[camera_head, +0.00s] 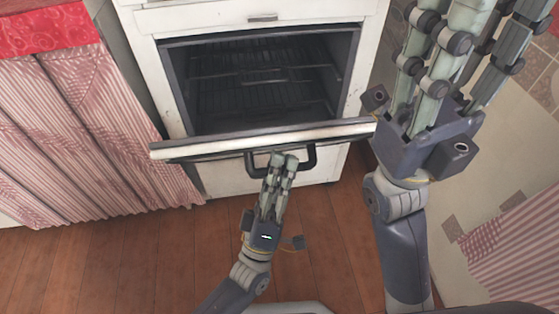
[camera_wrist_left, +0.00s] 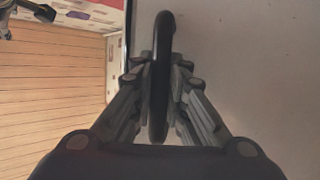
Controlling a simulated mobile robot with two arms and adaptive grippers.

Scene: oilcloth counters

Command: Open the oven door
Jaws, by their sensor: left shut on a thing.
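The white oven (camera_head: 262,20) stands in the middle of the head view with its dark cavity (camera_head: 260,85) and wire racks exposed. Its door (camera_head: 190,150) is tilted down toward me, hinged low, its top edge facing the camera. The dark door handle (camera_head: 311,158) is on the door's outer face. My left gripper (camera_head: 283,165) is shut on the handle; in the left wrist view the handle (camera_wrist_left: 161,60) passes between the fingers. My right gripper (camera_head: 445,60) is raised at the right, close to the camera, its fingers apart and nothing between them.
A counter with a red cloth top (camera_head: 45,30) and a striped curtain (camera_head: 80,130) stands left of the oven. Another striped curtain (camera_head: 520,250) is at the lower right. The wooden floor (camera_head: 110,265) in front is clear.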

